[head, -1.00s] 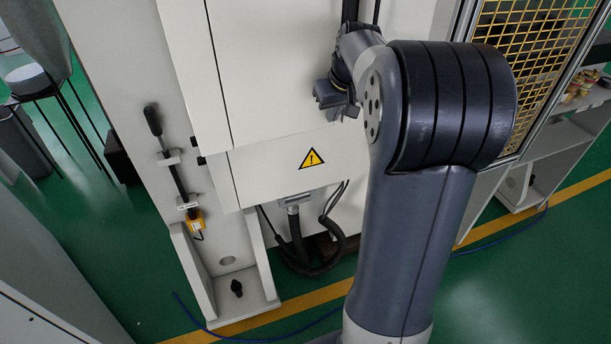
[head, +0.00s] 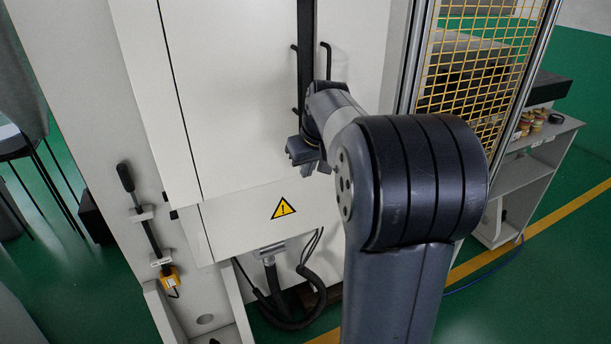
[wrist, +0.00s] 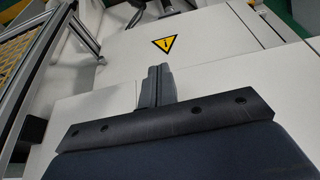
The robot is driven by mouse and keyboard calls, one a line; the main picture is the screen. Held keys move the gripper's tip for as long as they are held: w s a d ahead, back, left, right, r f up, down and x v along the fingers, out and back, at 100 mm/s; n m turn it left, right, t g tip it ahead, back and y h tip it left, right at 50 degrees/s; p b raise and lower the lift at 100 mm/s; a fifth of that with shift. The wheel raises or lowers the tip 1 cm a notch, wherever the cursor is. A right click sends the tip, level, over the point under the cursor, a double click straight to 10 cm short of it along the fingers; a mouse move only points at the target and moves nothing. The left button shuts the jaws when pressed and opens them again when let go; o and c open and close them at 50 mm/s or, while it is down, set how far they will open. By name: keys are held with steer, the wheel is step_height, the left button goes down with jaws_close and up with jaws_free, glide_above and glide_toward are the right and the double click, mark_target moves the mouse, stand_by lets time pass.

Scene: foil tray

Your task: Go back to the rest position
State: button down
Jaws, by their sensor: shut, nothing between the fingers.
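My gripper (wrist: 156,86) shows in the wrist view with its two fingers together and nothing between them. In the head view my gripper (head: 305,155) is small and partly hidden by my own wrist. It is in front of the white machine cabinet (head: 240,120), above and to the right of a yellow warning triangle (head: 283,208). The triangle also shows in the wrist view (wrist: 165,44), beyond the fingertips. No foil tray is in view.
A yellow mesh guard (head: 480,75) stands to the right of the cabinet, with a grey shelf (head: 535,150) beyond it. A black hose (head: 290,315) hangs low on the cabinet. A dark chair (head: 30,130) is at the far left.

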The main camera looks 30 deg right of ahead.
steer(key=v, duration=0.8)
steer(key=shift+w+r+b, duration=0.2)
steer(key=shift+r+b, duration=0.05)
steer(key=shift+b, duration=0.15)
steer(key=shift+f, duration=0.15)
